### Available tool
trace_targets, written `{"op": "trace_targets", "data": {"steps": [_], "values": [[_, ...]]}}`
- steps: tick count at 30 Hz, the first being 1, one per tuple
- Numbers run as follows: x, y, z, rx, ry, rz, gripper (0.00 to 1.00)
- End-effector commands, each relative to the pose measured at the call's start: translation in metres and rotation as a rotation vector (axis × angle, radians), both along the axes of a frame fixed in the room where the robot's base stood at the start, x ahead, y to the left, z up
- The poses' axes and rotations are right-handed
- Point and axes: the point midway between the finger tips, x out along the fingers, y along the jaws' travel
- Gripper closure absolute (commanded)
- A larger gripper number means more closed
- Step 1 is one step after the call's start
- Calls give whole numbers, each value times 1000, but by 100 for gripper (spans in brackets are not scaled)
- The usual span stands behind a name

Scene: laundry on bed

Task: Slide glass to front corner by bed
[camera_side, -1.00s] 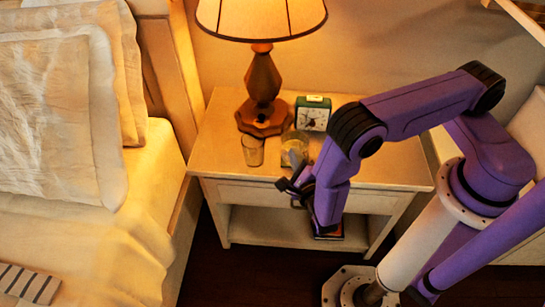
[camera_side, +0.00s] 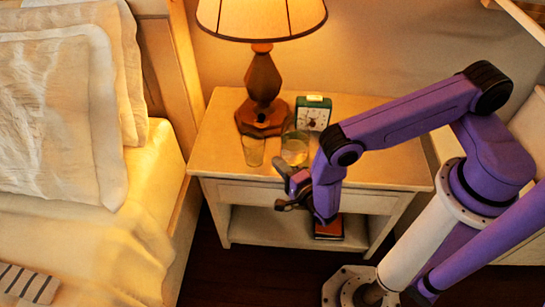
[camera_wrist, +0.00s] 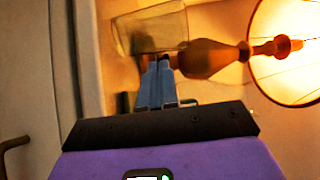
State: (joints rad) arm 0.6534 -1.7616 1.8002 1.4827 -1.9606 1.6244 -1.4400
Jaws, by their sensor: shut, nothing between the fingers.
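Two clear glasses stand on the nightstand (camera_side: 385,170) in the side view. The left glass (camera_side: 253,151) is near the front left edge, towards the bed (camera_side: 155,185). The right glass (camera_side: 295,148) stands beside it, before the clock. My gripper (camera_side: 281,167) is at the nightstand's front edge, just in front of the right glass. Its fingers are shut and empty. In the wrist view the fingertips (camera_wrist: 160,62) point at a glass (camera_wrist: 155,30); I cannot tell whether they touch it or which glass it is.
A lit lamp (camera_side: 262,85) stands behind the glasses. A green clock (camera_side: 313,113) is to its right. The nightstand's right part is clear. A book (camera_side: 329,228) lies on the lower shelf. A dark handle (camera_wrist: 14,150) shows in the wrist view.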

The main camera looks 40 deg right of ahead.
Motion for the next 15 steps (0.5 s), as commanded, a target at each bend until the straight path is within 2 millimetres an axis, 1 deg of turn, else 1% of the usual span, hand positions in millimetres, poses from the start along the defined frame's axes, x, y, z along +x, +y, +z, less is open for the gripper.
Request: {"op": "trace_targets", "data": {"steps": [1, 6, 10, 15], "values": [[9, -2, 0, 3, -2, -6, 100], [27, -3, 0, 2, -1, -3, 100], [34, -3, 0, 1, -1, -1, 100], [36, -3, 0, -1, -1, 0, 100]]}}
